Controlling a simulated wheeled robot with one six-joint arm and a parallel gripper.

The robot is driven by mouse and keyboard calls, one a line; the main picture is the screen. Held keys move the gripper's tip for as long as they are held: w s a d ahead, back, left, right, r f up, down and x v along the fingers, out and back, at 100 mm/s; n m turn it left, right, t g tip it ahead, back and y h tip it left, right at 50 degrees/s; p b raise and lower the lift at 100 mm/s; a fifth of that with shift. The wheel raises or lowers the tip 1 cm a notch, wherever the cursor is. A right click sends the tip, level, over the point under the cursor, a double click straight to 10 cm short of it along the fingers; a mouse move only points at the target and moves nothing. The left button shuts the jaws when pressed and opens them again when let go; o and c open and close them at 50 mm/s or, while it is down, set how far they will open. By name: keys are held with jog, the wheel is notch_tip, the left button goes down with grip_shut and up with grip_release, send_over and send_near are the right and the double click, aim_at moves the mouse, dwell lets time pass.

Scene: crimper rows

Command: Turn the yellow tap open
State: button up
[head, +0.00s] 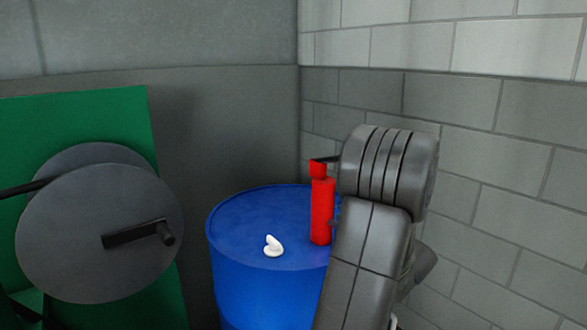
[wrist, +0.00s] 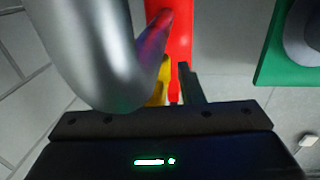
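The yellow tap (wrist: 162,78) shows in the wrist view only as a narrow yellow strip between a shiny silver curved pipe-like part and a dark finger. The silver part (wrist: 100,50) covers much of the left side and hides most of the yellow piece. My gripper (wrist: 174,84) has one dark finger visible, close to the right of the yellow strip; its other finger is hidden. I cannot tell whether it touches or grips the tap.
A blue barrel (head: 240,217) carries a white object (head: 273,246) and a red cylinder (head: 321,213). Red also shows behind the yellow piece (wrist: 182,45). A green panel (head: 120,110) with grey discs and a dark crank (head: 138,233) stands left. A block wall (head: 505,150) is right.

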jog(key=shift+w+d+f+m+t+h+b, duration=0.1)
jog(key=shift+m+t+h+b, duration=0.5)
jog(key=shift+h, duration=0.4)
jog(key=shift+d+m+t+h+b, duration=0.1)
jog(key=shift+m+t+h+b, duration=0.25)
jog(key=shift+m+h, duration=0.55)
jog(key=shift+d+m+t+h, duration=0.2)
jog(key=shift+m+h, duration=0.7)
jog(key=shift+h, duration=0.8)
